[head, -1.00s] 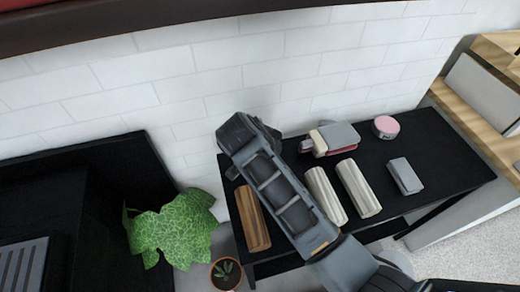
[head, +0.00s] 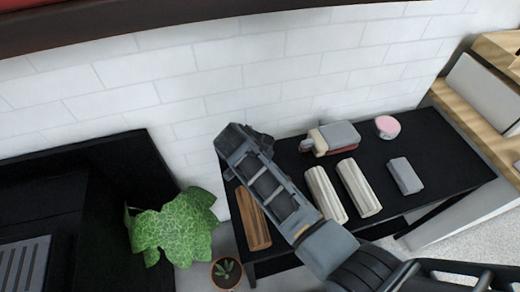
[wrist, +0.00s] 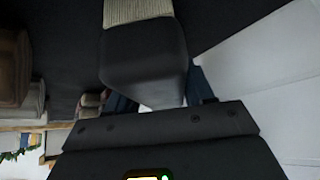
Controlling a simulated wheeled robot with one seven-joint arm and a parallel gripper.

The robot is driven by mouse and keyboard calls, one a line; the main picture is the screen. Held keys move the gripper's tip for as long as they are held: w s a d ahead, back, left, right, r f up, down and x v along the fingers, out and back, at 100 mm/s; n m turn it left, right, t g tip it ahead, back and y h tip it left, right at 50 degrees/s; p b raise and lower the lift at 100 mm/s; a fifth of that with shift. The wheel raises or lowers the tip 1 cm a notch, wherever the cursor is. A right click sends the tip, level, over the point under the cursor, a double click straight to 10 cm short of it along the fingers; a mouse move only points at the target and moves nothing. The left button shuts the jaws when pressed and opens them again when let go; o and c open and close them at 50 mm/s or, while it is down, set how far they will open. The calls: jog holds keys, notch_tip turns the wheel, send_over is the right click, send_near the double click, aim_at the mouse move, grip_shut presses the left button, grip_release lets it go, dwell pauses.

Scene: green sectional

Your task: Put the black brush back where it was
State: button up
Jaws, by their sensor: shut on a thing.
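My gripper (head: 245,145) is at the upper left end of the black table (head: 440,150), close to the white brick wall. Its fingertips are hidden behind my wrist in the head view. In the wrist view my gripper (wrist: 160,95) is shut on the black brush (wrist: 145,58), a dark block with a pale, woven-looking part at the top edge of the picture. The brush cannot be made out clearly in the head view. I cannot tell whether it touches the table.
On the table are a brown ribbed block (head: 252,218), two cream ribbed blocks (head: 325,194) (head: 358,188), a grey box (head: 404,176), a grey-and-red item (head: 335,137) and a pink-topped tub (head: 387,127). A leafy plant (head: 172,228) stands left. Bare tabletop shows between the items.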

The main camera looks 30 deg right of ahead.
jog(key=o, duration=1)
jog(key=v, duration=1.2)
